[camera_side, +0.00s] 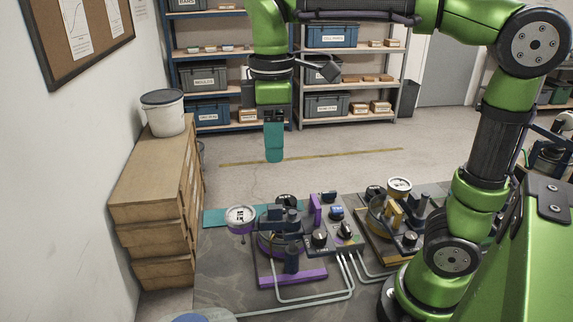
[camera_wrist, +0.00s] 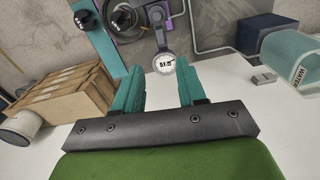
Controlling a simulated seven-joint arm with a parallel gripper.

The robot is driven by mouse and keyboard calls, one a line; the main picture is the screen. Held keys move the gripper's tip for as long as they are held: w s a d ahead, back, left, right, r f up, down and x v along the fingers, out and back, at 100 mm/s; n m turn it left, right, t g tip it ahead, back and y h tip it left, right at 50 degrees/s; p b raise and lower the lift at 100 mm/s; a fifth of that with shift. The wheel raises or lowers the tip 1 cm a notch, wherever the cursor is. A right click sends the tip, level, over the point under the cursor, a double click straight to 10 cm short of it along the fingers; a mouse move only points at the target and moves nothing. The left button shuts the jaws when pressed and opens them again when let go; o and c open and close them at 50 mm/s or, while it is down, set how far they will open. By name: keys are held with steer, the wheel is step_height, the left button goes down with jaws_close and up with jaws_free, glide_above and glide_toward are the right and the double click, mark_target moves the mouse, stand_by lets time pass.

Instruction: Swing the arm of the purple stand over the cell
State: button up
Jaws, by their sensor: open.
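The purple stand (camera_side: 292,277) sits on the dark work surface in the side view, with dark parts on its purple base. A round white-faced dial with a purple rim (camera_side: 241,214) stands out at its left. The dial also shows in the wrist view (camera_wrist: 164,63), beyond and between my fingers. I cannot tell for sure which part is the swinging arm or which is the cell. My gripper (camera_side: 274,156) is above the stand, clear of it, pointing down. In the wrist view my gripper's teal fingers (camera_wrist: 158,82) are apart with nothing between them.
A similar yellow stand (camera_side: 394,211) with its own white dial (camera_side: 399,186) is to the right. A control box with knobs (camera_side: 333,237) lies between, with pale pipes in front.

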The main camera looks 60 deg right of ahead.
mark_target(275, 207)
step_height(275, 207, down, 14)
steer(key=shift+r, duration=0.2)
jaws_close()
stand_by(0.5)
